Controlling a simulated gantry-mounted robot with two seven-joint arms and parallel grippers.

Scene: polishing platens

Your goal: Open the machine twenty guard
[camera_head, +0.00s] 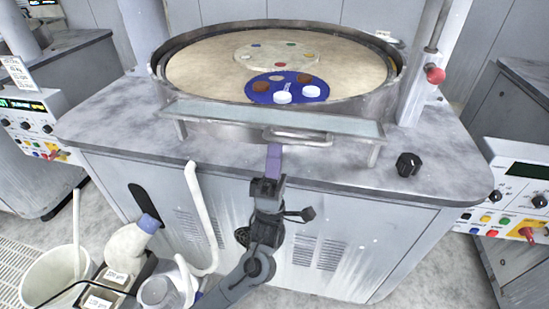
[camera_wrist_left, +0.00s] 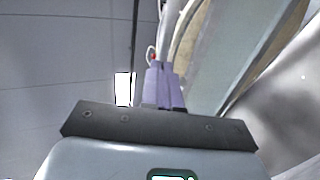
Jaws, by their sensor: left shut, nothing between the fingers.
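The guard (camera_head: 235,116) is a long, pale, see-through panel at the front rim of the round machine. It stands on short metal legs, with a metal bar handle (camera_head: 298,136) on its front. My left gripper (camera_head: 273,149), with purple fingers, is shut and empty at the left end of the handle. I cannot tell whether the fingertips touch it. In the left wrist view, the shut fingers (camera_wrist_left: 163,84) point up beside the pale guard panel (camera_wrist_left: 245,58). No machine number is readable. My right gripper is not in view.
Behind the guard is a round platen (camera_head: 205,66) with a blue disc (camera_head: 298,87) bearing pucks. A black knob (camera_head: 408,164) sits on the worktop, right of the guard. A red knob (camera_head: 434,75) is on the right post. A white hose (camera_head: 203,215) and bucket (camera_head: 50,275) stand front left.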

